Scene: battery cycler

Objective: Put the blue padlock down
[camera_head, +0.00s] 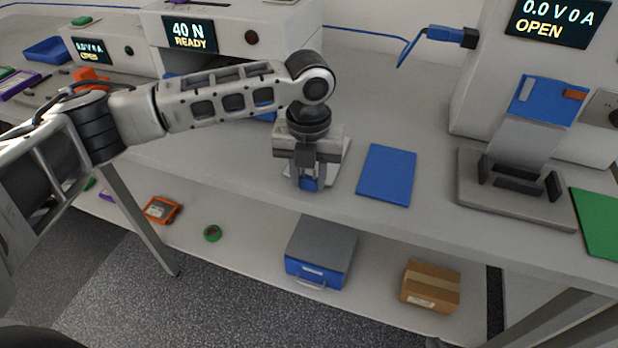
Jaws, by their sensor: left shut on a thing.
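My left gripper (307,178) comes in from the left and points down over the front part of the bench. It is shut on the blue padlock (309,184); only a small blue part shows between the fingers. I cannot tell whether the padlock touches the surface below. A flat blue mat (387,174) lies just to the right of the gripper, apart from it. My right gripper is not in view.
A machine reading "40 N READY" (190,35) stands behind my arm. A grey fixture (520,190) stands at right, before the "OPEN" unit (540,25). A green mat (600,222) lies at the right edge. A lower shelf holds a blue-grey box (320,250) and a carton (430,286).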

